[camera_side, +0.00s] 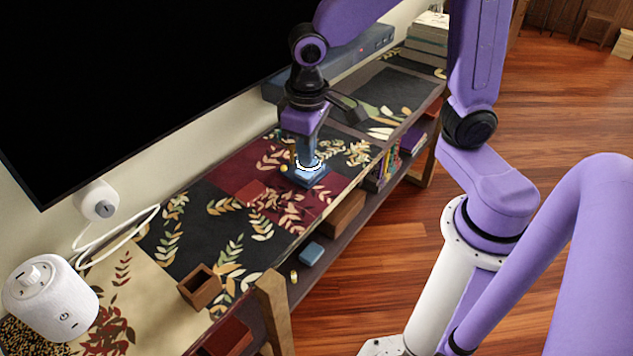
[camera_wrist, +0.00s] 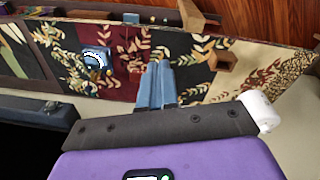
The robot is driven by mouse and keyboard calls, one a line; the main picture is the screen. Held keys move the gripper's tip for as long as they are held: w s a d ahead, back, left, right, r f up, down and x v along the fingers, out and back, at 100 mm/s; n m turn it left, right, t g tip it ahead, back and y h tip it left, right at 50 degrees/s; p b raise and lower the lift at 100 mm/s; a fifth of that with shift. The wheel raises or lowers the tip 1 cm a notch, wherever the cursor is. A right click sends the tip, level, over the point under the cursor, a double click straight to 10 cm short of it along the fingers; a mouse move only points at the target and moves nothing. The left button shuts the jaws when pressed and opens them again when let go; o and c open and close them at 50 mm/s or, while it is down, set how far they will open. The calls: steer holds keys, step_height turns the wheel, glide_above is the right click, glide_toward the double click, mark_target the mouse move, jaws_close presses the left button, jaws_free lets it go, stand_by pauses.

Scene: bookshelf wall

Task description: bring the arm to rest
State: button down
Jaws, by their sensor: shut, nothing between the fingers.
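My gripper (camera_side: 307,155) hangs pointing down over the patterned bench top (camera_side: 182,238) in the side view. Its two blue fingers (camera_wrist: 158,66) lie together in the wrist view, with nothing seen between them. A blue block-like thing with a white ring (camera_side: 305,175) rests on the bench under or behind the fingers in the side view. In the wrist view this ringed thing (camera_wrist: 97,58) stands clear to the left of the fingers. The exact height of the fingertips above the bench is hard to tell.
A yellow ball (camera_side: 284,168) and a reddish block (camera_side: 250,192) are near the gripper. An open wooden box (camera_side: 200,287) and a white device (camera_side: 50,298) stand nearer the front left. The black screen (camera_side: 150,75) and a long blue-grey bar (camera_side: 345,62) border the back.

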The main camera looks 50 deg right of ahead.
steer(key=s+d+n, duration=0.2)
steer(key=s+n, duration=0.2)
steer(key=s, duration=0.4)
steer(key=s+d+r+n+y, duration=0.1)
steer(key=s+d+n, duration=0.1)
steer(key=s+n, duration=0.3)
steer(key=shift+s+d+g, duration=0.35)
steer(key=shift+s+g, duration=0.05)
steer(key=shift+s, duration=1.4)
